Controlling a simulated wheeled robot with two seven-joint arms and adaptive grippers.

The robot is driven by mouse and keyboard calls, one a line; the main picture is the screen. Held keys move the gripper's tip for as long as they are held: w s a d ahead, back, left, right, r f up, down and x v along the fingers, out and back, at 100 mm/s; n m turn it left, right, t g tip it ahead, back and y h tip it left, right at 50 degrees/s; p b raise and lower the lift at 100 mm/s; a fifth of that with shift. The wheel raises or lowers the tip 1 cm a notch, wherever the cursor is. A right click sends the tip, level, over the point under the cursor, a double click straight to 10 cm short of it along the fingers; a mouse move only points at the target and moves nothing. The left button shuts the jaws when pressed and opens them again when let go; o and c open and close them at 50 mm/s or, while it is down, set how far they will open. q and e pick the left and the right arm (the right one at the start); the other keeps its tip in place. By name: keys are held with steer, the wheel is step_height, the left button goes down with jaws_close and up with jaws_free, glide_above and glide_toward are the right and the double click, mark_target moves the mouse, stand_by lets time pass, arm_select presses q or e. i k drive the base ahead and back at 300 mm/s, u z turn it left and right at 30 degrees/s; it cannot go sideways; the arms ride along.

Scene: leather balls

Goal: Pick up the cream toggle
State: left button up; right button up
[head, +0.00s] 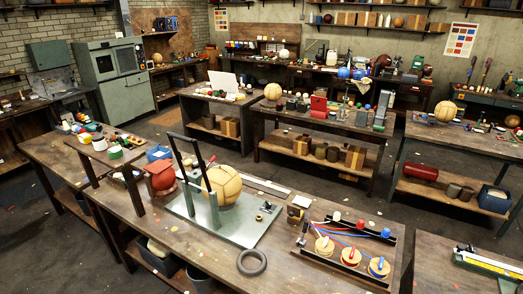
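A small cream or white knob (336,216), which looks like the cream toggle, is at the back of a dark-framed board (366,282) on the front workbench. A blue knob (385,232) is to its right on the same board. Several round wooden discs (378,267) lie towards the board's front, with red and blue pieces on them. Red and blue cords run across the board between the knobs and the discs. The fine shape of the cream piece is too small to tell. Neither of my grippers is in view.
A green-grey plate (240,231) with an upright frame and a pale leather ball (223,185) stands left of the board. A dark ring (252,262) lies in front of the plate. A small dark and yellow block (295,214) is left of the board. The bench's front left is mostly clear.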

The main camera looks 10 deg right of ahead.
mark_target(337, 217)
steer(key=k, duration=1.15)
steer(key=z, duration=0.85)
steer(key=i, duration=1.35)
steer(key=u, duration=0.9)
steer(key=i, duration=0.4)
steer(key=u, duration=0.25)
